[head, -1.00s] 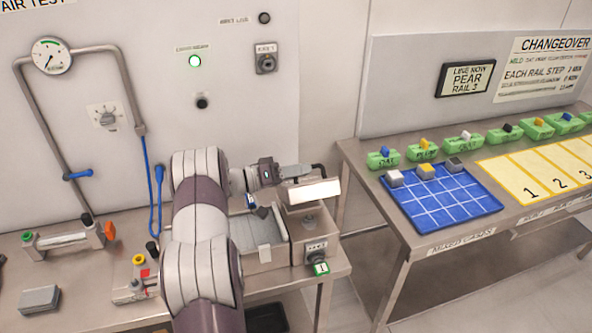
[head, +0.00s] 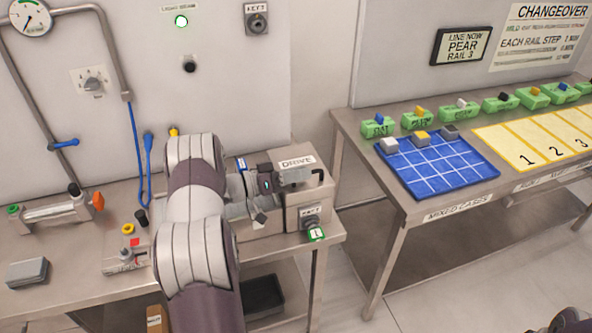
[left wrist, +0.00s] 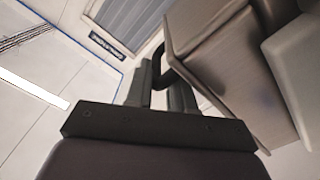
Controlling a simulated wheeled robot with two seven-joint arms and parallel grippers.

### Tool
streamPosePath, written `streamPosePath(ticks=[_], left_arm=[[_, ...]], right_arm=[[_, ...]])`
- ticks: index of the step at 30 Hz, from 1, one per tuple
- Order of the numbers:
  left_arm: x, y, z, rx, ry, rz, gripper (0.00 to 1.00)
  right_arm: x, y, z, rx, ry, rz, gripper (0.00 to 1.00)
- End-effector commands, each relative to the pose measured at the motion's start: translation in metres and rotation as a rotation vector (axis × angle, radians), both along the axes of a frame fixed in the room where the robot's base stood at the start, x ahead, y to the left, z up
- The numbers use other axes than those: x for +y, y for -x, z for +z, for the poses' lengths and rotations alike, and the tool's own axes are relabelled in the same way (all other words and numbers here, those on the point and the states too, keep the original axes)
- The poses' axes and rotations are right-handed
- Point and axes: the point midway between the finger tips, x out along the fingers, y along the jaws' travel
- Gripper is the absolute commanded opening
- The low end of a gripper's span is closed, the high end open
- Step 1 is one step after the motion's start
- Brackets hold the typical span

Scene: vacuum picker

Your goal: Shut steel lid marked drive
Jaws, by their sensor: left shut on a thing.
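The steel lid marked DRIVE (head: 298,161) lies on top of the steel box (head: 291,214) at the bench's right end, its label facing up. It looks down on the box, but my arm and gripper hide part of its front edge, so I cannot tell if it is fully seated. My left gripper (head: 311,175) is at the lid's front right, shut on its black handle (head: 320,174). In the left wrist view the handle (left wrist: 166,62) is a dark loop between the fingers (left wrist: 163,92). My right gripper is not in view.
A key switch with a green tag (head: 316,234) is on the box front. A second table (head: 408,213) with a blue tray (head: 437,170) stands at right, across a floor gap.

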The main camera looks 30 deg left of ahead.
Motion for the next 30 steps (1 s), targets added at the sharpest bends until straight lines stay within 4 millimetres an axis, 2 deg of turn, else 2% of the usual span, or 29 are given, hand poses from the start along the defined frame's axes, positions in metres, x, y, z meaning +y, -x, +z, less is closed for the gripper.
streamPosePath(ticks=[14, 15, 16, 30], left_arm=[[-0.0057, 0.0025, -0.0077, 0.015, 0.011, -0.012, 0.0], [-0.0058, 0.0026, -0.008, 0.015, 0.012, -0.012, 0.32], [-0.0058, 0.0026, -0.0082, 0.016, 0.012, -0.011, 0.38], [-0.0036, 0.0017, -0.0063, 0.011, 0.008, -0.007, 0.38]], right_arm=[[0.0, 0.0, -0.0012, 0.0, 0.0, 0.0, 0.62], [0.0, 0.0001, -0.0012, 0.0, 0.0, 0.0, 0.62], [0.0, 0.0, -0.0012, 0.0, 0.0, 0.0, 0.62], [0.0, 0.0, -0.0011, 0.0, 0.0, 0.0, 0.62]])
